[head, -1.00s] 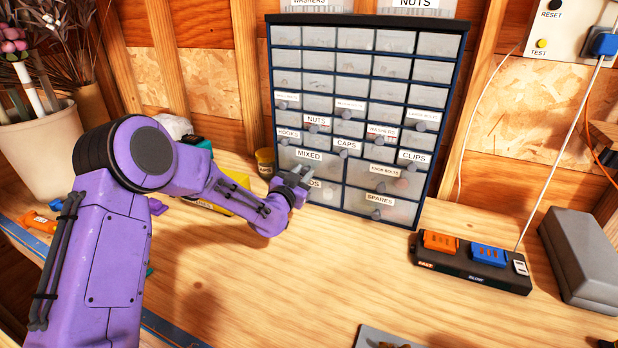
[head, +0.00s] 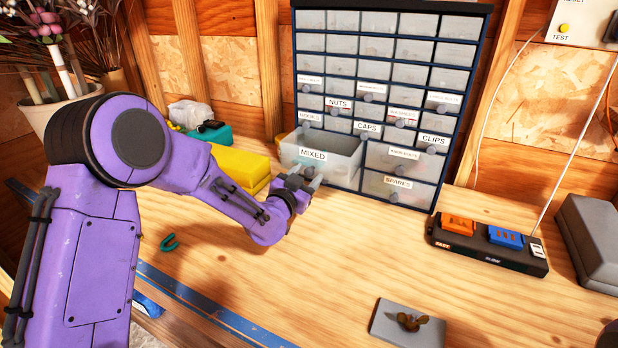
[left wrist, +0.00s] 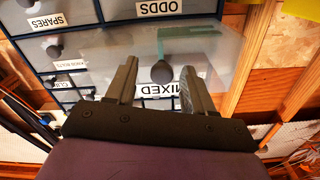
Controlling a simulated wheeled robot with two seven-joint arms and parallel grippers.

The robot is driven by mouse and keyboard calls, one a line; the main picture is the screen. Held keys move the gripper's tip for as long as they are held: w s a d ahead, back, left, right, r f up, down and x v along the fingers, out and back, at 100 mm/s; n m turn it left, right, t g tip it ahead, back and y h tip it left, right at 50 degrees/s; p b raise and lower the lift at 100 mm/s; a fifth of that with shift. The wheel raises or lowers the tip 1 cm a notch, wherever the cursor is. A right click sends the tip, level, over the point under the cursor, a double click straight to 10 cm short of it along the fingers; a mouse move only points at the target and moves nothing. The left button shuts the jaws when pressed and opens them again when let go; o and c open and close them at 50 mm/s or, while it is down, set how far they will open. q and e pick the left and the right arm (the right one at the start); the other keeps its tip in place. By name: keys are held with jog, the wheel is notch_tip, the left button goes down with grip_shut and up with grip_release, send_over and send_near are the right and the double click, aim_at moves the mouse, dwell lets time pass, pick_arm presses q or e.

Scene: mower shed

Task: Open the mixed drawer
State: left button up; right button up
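The mixed drawer (head: 337,168) is a clear bin low on the left of the blue-framed drawer cabinet (head: 465,95). It stands pulled out, with its open top and inside showing. My left gripper (head: 306,179) is at its front, just below the MIXED label. In the left wrist view, the drawer appears upside down, and its dark round knob (left wrist: 162,72) lies between the two fingers of my left gripper (left wrist: 158,78). The fingers are apart, with visible gaps beside the knob. My right gripper is out of view.
A yellow box (head: 240,168) stands left of the drawer. A grey plate (head: 385,325) with a small brass-coloured part lies near the front. The bench between is mostly clear.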

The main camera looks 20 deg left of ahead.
pick_arm(q)
jog(key=shift+s+a, duration=0.1)
jog(key=shift+a, duration=0.05)
jog(key=shift+s+r, duration=0.15)
jog(key=shift+s, duration=0.25)
jog(key=s+b, duration=0.3)
jog(key=s, duration=0.7)
jog(key=shift+a, duration=0.15)
